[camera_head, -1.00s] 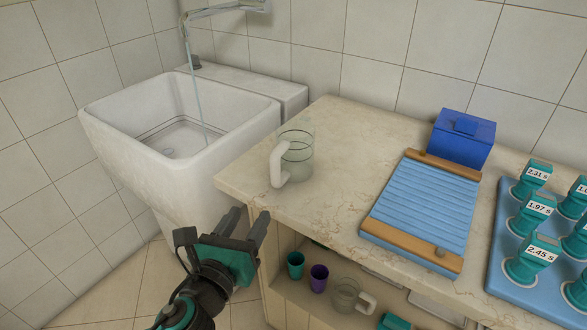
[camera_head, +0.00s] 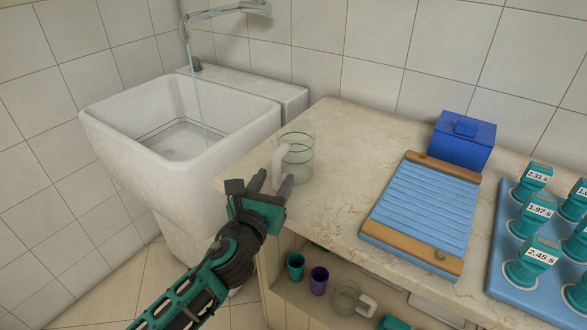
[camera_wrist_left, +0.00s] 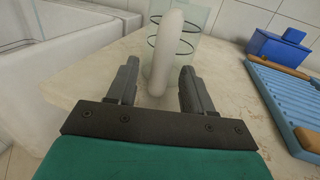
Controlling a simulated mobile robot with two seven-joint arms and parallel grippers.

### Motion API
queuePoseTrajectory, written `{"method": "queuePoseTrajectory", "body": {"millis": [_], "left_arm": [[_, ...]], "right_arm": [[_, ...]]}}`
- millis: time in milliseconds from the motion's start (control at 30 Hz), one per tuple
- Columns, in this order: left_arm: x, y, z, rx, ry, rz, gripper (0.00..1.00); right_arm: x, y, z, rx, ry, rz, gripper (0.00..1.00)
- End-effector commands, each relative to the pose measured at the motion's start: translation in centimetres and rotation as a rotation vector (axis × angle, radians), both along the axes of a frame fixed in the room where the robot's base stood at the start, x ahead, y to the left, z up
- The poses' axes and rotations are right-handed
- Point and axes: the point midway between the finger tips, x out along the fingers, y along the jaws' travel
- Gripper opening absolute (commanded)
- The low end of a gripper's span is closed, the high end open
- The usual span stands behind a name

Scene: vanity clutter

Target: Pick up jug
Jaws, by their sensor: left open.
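A clear glass jug (camera_head: 299,152) with a thick white handle (camera_head: 279,168) stands upright on the left part of the marble counter, its handle facing my left gripper. My left gripper (camera_head: 270,183) is open and empty just in front of the handle. In the left wrist view the handle (camera_wrist_left: 163,55) shows between the two fingers (camera_wrist_left: 158,82), a little beyond their tips, with the jug's glass (camera_wrist_left: 187,32) behind it. A second clear jug with a white handle (camera_head: 350,298) stands on the shelf below the counter. My right gripper is not in view.
A white sink (camera_head: 180,125) with running water stands left of the marble counter (camera_head: 345,150). A blue ribbed board with wooden ends (camera_head: 420,205), a blue box (camera_head: 462,140) and a blue rack of teal-topped items (camera_head: 515,285) are to the right. Teal (camera_head: 296,267) and purple (camera_head: 319,280) cups stand below.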

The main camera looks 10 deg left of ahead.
Motion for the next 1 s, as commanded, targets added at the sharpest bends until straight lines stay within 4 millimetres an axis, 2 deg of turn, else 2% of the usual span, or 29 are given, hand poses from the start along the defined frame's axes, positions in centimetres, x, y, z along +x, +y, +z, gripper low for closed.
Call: {"method": "queuePoseTrajectory", "body": {"millis": [33,167,433,900,1000], "left_arm": [[0.8,-0.1,0.0,-0.001,-0.002,0.000,0.51],[2.0,-0.2,0.0,0.000,0.000,0.000,0.51],[2.2,-0.2,0.0,0.000,0.001,-0.001,0.51],[2.2,-0.2,0.0,0.000,0.001,-0.001,0.06],[2.2,-0.2,0.0,0.000,0.001,-0.001,0.00]], "right_arm": [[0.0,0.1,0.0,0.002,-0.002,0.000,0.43],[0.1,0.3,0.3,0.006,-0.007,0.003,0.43],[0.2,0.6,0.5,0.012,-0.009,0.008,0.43],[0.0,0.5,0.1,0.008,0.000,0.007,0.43],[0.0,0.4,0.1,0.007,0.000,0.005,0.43]]}}
